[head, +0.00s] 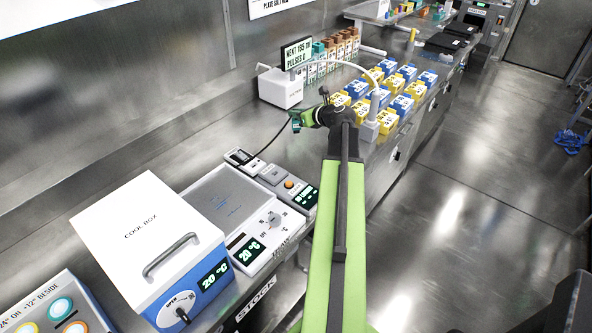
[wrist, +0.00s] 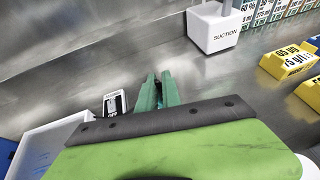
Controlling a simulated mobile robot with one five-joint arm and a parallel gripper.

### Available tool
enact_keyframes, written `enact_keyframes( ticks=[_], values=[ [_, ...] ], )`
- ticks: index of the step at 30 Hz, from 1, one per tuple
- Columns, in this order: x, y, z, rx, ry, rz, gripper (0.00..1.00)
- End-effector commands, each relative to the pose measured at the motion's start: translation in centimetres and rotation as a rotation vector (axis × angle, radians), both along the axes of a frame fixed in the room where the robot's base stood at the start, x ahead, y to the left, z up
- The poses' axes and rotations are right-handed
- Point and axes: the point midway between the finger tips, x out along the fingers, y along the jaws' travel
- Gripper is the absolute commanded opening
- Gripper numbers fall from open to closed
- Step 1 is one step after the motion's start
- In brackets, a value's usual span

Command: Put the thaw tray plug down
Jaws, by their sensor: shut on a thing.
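My gripper (head: 297,122) is over the steel bench, behind and to the right of the thaw tray. Its green fingers (wrist: 158,92) are close together in the wrist view and shut on the thaw tray plug, which is mostly hidden between them. A thin black cable (head: 270,144) runs from the fingertips down toward the small boxes by the tray. The thaw tray (head: 222,197) has a grey top plate, a dial and a display reading 20 °C. A small socket-like box (head: 241,158) lies behind it and shows left of the fingers in the wrist view (wrist: 114,103).
A white cool box (head: 150,235) stands left of the thaw tray. A white suction box (head: 281,88) (wrist: 213,30) stands beyond my gripper. Blue and yellow cartons (head: 388,97) fill the bench to the right. Bare bench (head: 240,120) lies left of my gripper.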

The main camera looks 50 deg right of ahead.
Motion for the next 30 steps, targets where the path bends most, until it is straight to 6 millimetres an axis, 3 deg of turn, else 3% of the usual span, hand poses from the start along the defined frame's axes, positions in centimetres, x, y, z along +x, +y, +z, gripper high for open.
enact_keyframes(
  ticks=[7,15,22,30],
  values=[
    [0.2,-0.2,-1.0,-0.001,-0.002,-0.01,0.0],
    [0.2,-0.2,-6.5,-0.001,-0.002,-0.01,0.0],
    [0.2,-0.2,-6.9,-0.001,-0.002,-0.01,0.0],
    [0.1,-0.3,-10.7,0.0,-0.002,-0.011,0.0]
  ],
)
